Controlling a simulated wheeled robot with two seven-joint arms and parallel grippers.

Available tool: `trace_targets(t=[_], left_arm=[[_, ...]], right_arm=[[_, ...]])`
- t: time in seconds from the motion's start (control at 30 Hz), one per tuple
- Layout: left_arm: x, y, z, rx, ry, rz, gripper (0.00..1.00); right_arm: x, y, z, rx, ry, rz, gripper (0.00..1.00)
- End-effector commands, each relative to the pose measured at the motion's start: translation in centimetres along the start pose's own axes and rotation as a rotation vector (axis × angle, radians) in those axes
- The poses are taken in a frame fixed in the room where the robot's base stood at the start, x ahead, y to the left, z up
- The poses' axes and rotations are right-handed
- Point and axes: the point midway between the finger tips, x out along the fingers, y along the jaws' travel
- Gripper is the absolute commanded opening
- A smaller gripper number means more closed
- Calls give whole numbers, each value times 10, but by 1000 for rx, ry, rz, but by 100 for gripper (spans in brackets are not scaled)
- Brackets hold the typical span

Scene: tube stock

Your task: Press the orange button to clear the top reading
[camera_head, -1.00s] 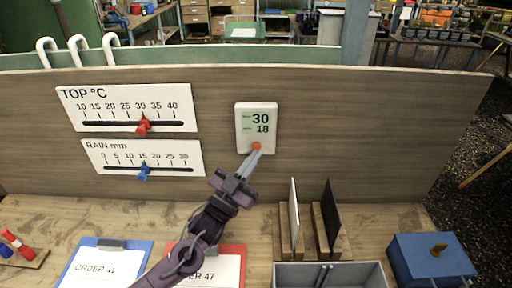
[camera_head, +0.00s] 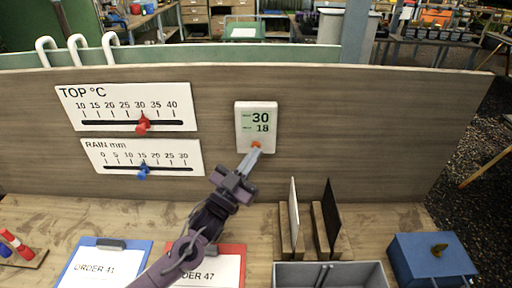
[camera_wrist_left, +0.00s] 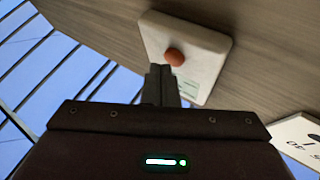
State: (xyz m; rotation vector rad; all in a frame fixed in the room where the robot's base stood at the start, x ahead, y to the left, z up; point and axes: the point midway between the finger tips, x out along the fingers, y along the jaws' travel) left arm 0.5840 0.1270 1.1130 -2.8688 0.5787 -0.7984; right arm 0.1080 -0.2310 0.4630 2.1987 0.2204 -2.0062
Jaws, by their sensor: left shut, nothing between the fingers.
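The white display unit (camera_head: 256,112) is fixed to the upright wooden board, with 30 on its top line and 18 below. Its orange button (camera_head: 256,145) is near the lower edge, partly covered by my left fingertips in the head view. My left gripper (camera_head: 253,156) is shut and empty, its tips at the button in that view. In the left wrist view the orange button (camera_wrist_left: 174,56) shows whole, just beyond the shut fingers (camera_wrist_left: 160,72). A gap seems to show there, but contact is hard to tell. My right gripper is not in view.
Left on the board (camera_head: 350,120) are the TOP °C scale (camera_head: 75,112) with a red slider and the RAIN mm scale (camera_head: 100,163) with a blue slider. Below lie clipboards (camera_head: 130,258), a grey tray (camera_head: 360,276), upright panels (camera_head: 331,222) and a blue box (camera_head: 425,262).

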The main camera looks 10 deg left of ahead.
Motion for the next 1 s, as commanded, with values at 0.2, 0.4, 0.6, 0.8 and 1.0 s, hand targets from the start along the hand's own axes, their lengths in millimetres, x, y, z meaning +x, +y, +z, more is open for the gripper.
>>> trace_targets(t=[0.2, 0.4, 0.6, 0.8, 1.0], left_arm=[[0, 0, 0, 0, 0, 0, 0], [1, -1, 1, 0, 0, -1, 0], [3, -2, 2, 0, 0, -1, 0], [4, -4, 3, 1, 0, -1, 0], [6, -5, 4, 0, 0, -1, 0]], right_arm=[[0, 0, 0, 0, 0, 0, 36], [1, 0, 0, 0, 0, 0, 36], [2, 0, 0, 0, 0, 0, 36], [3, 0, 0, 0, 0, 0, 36], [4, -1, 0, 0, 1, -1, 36]])
